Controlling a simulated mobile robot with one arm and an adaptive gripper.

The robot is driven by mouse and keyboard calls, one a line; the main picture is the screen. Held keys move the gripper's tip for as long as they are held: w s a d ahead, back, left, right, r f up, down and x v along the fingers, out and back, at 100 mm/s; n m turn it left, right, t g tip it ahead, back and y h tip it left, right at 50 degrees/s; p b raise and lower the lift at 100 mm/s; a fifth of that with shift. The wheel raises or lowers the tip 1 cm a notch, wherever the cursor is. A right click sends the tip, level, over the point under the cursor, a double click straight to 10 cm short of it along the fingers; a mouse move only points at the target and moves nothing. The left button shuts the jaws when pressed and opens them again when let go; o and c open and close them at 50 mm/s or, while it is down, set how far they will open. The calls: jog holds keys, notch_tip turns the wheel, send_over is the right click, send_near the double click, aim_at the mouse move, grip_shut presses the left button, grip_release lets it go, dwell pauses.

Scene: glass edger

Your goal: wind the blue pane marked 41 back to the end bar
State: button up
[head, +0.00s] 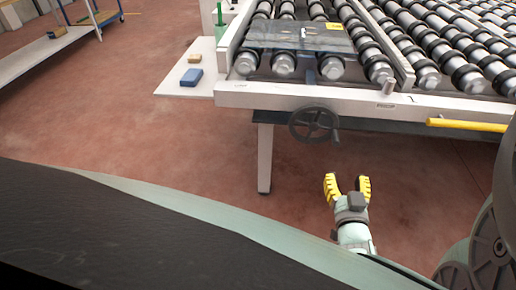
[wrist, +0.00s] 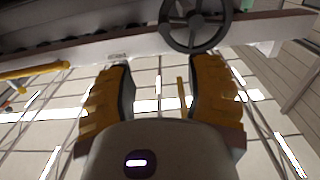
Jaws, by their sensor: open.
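A dark blue-grey pane (head: 290,36) lies flat on the black-ringed rollers at the left part of the machine, with a small yellow label; its number is too small to read. A dark handwheel (head: 314,125) with spokes and a side knob hangs below the front rail. It also shows at the top of the wrist view (wrist: 195,22). My gripper (head: 347,180) has yellow fingers spread open and empty, below and slightly right of the wheel, apart from it. The fingers (wrist: 163,68) show nothing held. I cannot tell for sure which part is the end bar.
The pale front rail (head: 330,101) runs above the wheel, with a table leg (head: 264,158) at left. A yellow bar (head: 466,125) sticks out at right. A blue block (head: 191,78) lies on a white board at left. The red floor before the wheel is clear.

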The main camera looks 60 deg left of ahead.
aim_at(335, 138)
jog(key=x, duration=0.4)
jog(key=b+x, duration=0.1)
jog(key=x, duration=0.9)
jog(key=shift+s+a+f+b, duration=0.15)
jog(key=shift+a+b, duration=0.2)
jog(key=shift+a, duration=0.1)
jog(key=shift+w+a, duration=0.45)
jog(key=shift+a, duration=0.1)
jog(key=shift+o, duration=0.3)
grip_shut()
